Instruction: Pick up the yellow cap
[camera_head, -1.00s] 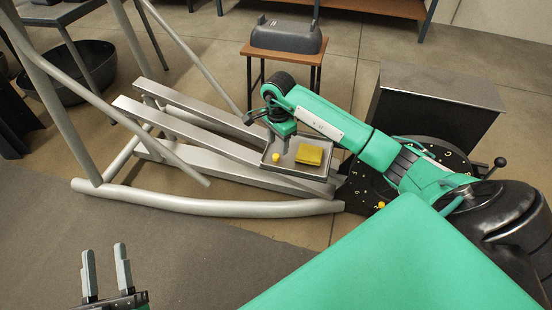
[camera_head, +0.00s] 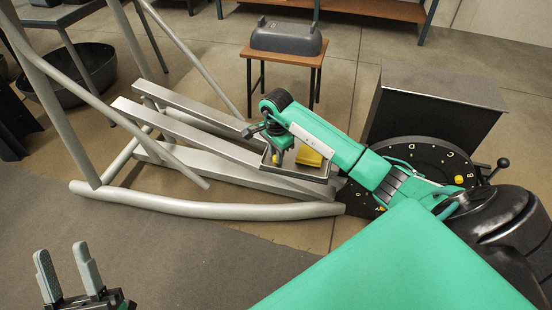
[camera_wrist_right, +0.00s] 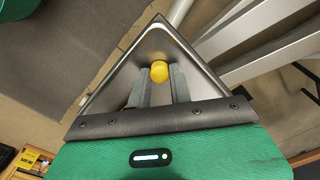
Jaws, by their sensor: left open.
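The yellow cap (camera_wrist_right: 159,71) shows in the right wrist view at the fingertips of my right gripper (camera_wrist_right: 160,74), inside a grey metal tray (camera_wrist_right: 152,37). One finger is on each side of it with little or no gap. I cannot tell whether they press on it. In the head view my right gripper (camera_head: 276,158) points down over the left part of the tray (camera_head: 315,171), and the arm largely hides the cap. My left gripper (camera_head: 64,262) is open and empty at the lower left, far from the tray.
A yellow block (camera_head: 309,157) lies in the tray, partly behind my right arm. The tray rests by a silver tubular frame (camera_head: 200,209). A black dial (camera_head: 405,152) with a yellow piece (camera_head: 458,180) is at right. A wooden stool (camera_head: 287,56) stands behind.

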